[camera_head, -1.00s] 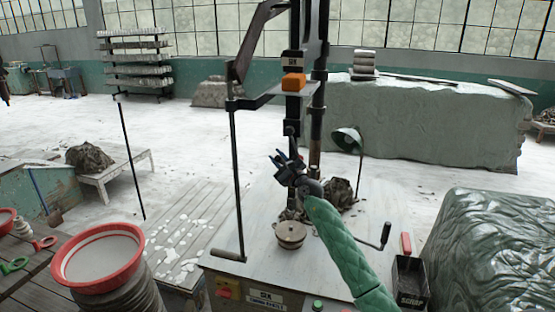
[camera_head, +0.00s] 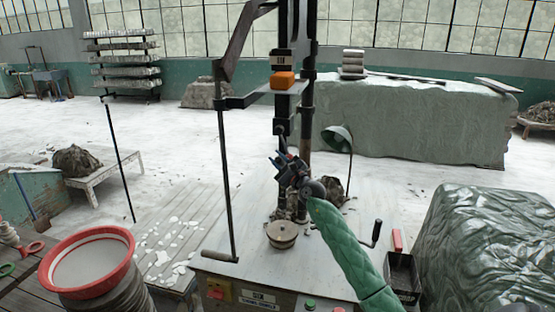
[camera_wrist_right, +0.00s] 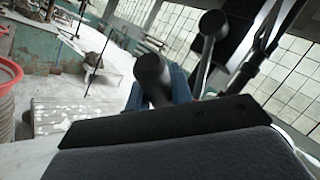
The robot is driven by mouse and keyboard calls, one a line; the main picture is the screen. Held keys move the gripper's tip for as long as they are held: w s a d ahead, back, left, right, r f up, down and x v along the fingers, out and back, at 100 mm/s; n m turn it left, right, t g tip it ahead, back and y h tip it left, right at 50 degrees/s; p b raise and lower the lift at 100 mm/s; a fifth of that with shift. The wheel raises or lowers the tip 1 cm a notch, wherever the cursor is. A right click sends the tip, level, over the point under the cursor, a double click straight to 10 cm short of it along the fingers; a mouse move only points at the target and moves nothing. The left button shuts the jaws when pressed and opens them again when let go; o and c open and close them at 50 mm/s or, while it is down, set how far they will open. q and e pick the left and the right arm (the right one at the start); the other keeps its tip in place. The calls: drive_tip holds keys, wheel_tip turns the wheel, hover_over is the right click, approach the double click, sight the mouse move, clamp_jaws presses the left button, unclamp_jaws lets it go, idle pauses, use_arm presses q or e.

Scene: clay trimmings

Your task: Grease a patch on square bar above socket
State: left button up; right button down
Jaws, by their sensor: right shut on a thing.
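The machine's dark square bar (camera_head: 291,112) stands upright at mid-picture in the head view, below an orange block. I cannot pick out the socket clearly; my gripper and dark clay crowd the bar's lower part. My right gripper (camera_head: 285,168) is in front of this lower part; I cannot tell whether it touches it. In the right wrist view its blue fingers (camera_wrist_right: 178,85) are shut on a dark round-ended cylinder (camera_wrist_right: 150,75). The cylinder's working end is hidden. My left gripper is in neither view.
A round lidded pot (camera_head: 282,234) stands on the machine table, with a crank (camera_head: 374,234) and a black box (camera_head: 403,275) to its right. A green lamp (camera_head: 338,139) stands behind. A red-rimmed bucket (camera_head: 70,240) is at left, a green-wrapped block (camera_head: 490,245) at right.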

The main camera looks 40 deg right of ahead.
drive_tip(key=shift+s+a, duration=0.5)
drive_tip(key=shift+a, duration=0.05)
drive_tip(key=shift+s+a, duration=1.3)
drive_tip(key=shift+a, duration=0.3)
drive_tip(key=shift+s+a, duration=1)
drive_tip(key=shift+a, duration=0.15)
